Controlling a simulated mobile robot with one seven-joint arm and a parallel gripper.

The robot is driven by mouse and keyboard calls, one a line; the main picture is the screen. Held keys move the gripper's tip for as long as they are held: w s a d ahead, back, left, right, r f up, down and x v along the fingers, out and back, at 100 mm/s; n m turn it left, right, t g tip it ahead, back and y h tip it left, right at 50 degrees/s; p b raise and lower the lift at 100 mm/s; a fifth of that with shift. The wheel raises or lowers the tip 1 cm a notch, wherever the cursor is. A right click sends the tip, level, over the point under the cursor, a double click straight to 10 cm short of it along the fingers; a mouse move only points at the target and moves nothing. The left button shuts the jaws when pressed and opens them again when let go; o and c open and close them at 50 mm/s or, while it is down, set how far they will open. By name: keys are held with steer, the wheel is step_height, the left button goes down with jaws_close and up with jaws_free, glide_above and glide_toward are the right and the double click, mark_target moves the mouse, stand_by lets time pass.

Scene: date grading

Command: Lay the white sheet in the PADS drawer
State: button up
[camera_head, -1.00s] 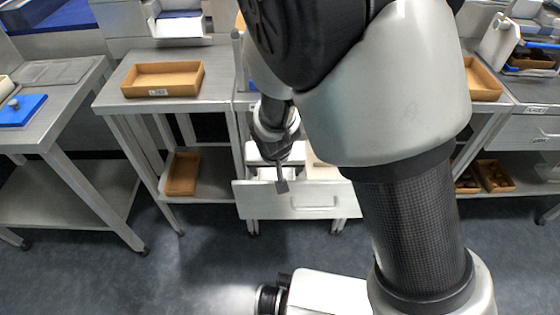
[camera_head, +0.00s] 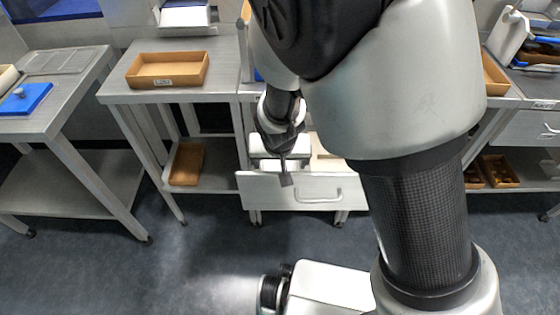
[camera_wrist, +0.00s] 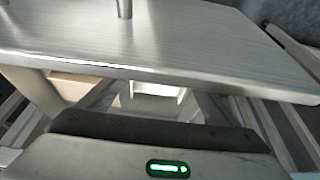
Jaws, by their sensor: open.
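An open drawer (camera_head: 257,193) with a pale front and a bar handle stands under the middle worktop, partly hidden by my arm. I cannot read a PADS label on it. My gripper (camera_head: 287,180) is open, pointing down at the drawer's front edge, left of the handle; I cannot tell whether it touches. White shapes (camera_head: 266,163) show inside the drawer behind my gripper; I cannot tell whether one is the white sheet. In the wrist view, a broad brushed-metal panel (camera_wrist: 200,45) fills the upper part, with a small white shape (camera_wrist: 157,90) below it. No fingertips show there.
A brown tray (camera_head: 190,83) sits on the worktop to the left, and another brown box (camera_head: 187,165) is on the shelf below. A blue board (camera_head: 25,98) lies on the far-left table. Brown boxes (camera_head: 498,171) stand low at right. The floor in front is clear.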

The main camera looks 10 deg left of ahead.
steer(key=p+v, duration=0.4)
steer(key=v, duration=0.7)
steer(key=d+r+m, duration=0.2)
steer(key=d+r, duration=0.9)
steer(key=d, duration=0.2)
steer(key=s+d+r+t+h, duration=0.1)
steer(key=s+d+r, duration=0.8)
steer(key=d, duration=0.3)
steer(key=shift+s+d+r+m, duration=0.25)
steer(key=shift+s+m, duration=0.15)
steer(key=shift+s, duration=0.15)
